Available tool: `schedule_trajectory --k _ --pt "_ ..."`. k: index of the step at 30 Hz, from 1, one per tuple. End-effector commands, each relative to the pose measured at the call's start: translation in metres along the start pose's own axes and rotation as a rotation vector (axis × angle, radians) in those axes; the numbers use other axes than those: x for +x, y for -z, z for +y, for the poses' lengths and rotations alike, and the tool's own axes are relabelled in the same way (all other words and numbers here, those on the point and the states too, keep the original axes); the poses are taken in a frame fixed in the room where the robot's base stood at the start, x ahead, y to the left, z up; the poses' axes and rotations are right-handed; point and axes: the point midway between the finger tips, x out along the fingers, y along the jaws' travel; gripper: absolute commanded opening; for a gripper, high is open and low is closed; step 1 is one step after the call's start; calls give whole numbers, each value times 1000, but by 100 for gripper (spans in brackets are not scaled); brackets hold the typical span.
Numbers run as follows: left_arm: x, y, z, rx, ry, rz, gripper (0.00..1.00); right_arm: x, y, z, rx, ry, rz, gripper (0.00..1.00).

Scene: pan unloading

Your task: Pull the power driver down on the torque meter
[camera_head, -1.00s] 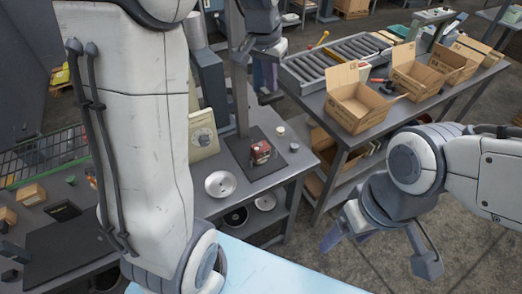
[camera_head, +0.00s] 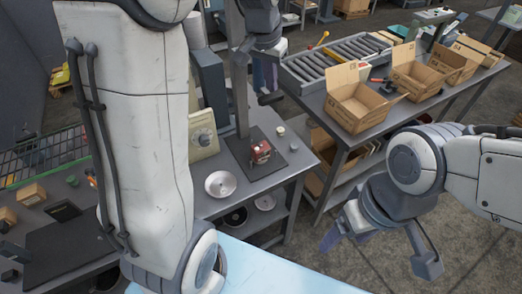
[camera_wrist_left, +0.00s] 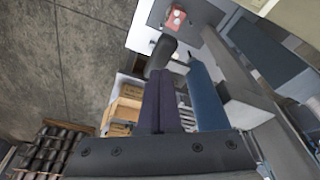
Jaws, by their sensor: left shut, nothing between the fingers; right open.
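A small red device (camera_head: 261,153), seemingly the torque meter, sits on a black mat below a grey upright column (camera_head: 240,85). It also shows at the top of the left wrist view (camera_wrist_left: 176,18). My left gripper (camera_head: 265,80) is high beside the column, above the red device and apart from it. Its purple fingers are shut together and empty (camera_wrist_left: 160,100). A dark handle-like part (camera_wrist_left: 161,52) lies just beyond its fingertips in the wrist view; whether they touch is unclear. I cannot clearly pick out the power driver. My right gripper (camera_head: 383,248) is open and empty at right.
A round metal pan (camera_head: 220,184) and a beige panel with a dial (camera_head: 202,134) are on the bench left of the mat. Open cardboard boxes (camera_head: 362,112) and a roller conveyor (camera_head: 330,62) are on the table behind. My left arm hides much of the left side.

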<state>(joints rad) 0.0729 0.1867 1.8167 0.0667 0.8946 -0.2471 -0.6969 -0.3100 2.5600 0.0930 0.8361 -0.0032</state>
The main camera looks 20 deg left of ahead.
Motion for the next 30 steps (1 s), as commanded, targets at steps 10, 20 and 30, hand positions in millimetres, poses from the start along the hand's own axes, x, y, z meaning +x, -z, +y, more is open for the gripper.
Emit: schedule_trajectory --k 10,20,30 --pt "3 -1 0 0 0 0 0 2 0 0 0 0 0 76" --pt "20 -5 0 0 0 0 0 16 -1 1 2 0 0 76" --pt "37 -10 0 0 -1 -3 0 28 -2 2 5 0 0 76"
